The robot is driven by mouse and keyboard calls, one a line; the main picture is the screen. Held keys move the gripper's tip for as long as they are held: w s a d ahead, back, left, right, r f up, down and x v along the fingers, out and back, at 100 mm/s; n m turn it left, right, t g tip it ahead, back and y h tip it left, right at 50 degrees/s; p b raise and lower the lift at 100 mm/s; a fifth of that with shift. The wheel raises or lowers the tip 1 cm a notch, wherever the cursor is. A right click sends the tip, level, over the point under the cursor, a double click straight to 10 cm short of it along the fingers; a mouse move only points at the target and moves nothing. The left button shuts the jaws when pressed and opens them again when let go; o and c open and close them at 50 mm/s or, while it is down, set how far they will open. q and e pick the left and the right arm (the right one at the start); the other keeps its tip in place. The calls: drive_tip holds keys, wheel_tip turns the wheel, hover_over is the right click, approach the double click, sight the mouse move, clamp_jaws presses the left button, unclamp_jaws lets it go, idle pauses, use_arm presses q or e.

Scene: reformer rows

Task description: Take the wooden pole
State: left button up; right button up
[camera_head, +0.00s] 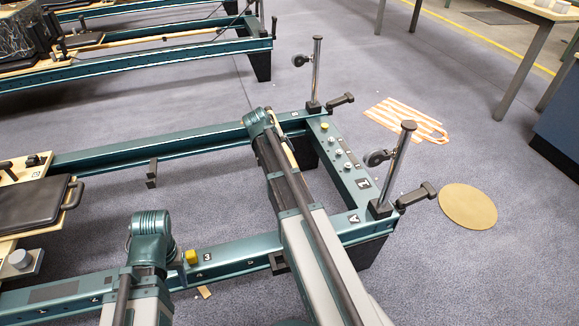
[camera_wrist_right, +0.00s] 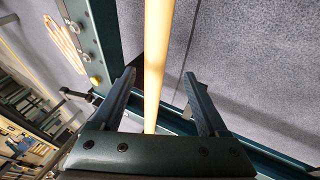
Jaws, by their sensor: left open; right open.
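The wooden pole (camera_wrist_right: 157,45) is pale and smooth. In the right wrist view it runs from the top edge down between the two dark fingers of my right gripper (camera_wrist_right: 160,79). Those fingers are open, with a gap on each side of the pole. In the head view only a short pale stretch of the pole (camera_head: 289,151) shows beside my right arm, which hides the rest and the right gripper. My left arm comes in at the lower left of the head view. Its gripper is open, but its fingers are mostly hidden by the arm.
A teal reformer frame (camera_head: 225,133) with upright metal posts (camera_head: 395,165) lies around my arms. A black padded carriage (camera_head: 33,202) is at left. A striped cloth (camera_head: 405,119) and a round tan disc (camera_head: 467,206) lie on open carpet at right. Another reformer (camera_head: 140,68) stands behind.

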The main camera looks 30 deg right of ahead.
use_arm(q)
drive_tip(key=shift+f, duration=0.4)
use_arm(e)
drive_tip(key=shift+w+d+f, duration=0.1)
drive_tip(key=shift+d+f, duration=0.15)
drive_tip(key=shift+f, duration=0.2)
drive_tip(key=b+x, duration=0.4)
drive_tip(key=x, duration=0.1)
drive_tip(key=shift+w+d+r, duration=0.1)
drive_tip(key=shift+w+d, duration=0.05)
drive_tip(key=shift+d, duration=0.25)
use_arm(q)
wheel_tip(320, 180, down, 4)
drive_tip(key=shift+f, duration=0.1)
use_arm(e)
drive_tip(key=shift+r, duration=0.1)
clamp_jaws()
